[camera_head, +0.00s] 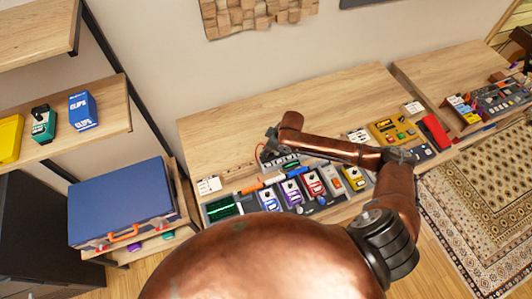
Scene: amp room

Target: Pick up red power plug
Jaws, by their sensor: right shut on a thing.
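My right gripper (271,135) is at the end of my copper-coloured arm, over the wooden table, behind the row of pedals. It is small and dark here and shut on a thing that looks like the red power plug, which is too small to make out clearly. A thin red cable (258,154) hangs in a curve just below the gripper, beside a dark box with knobs (283,164). My left gripper is not in view.
Several coloured pedals (313,185) and a screen with a green trace (222,207) line the table's front. The wooden table (225,135) is bare behind them. A blue case (122,202) lies on the left shelf.

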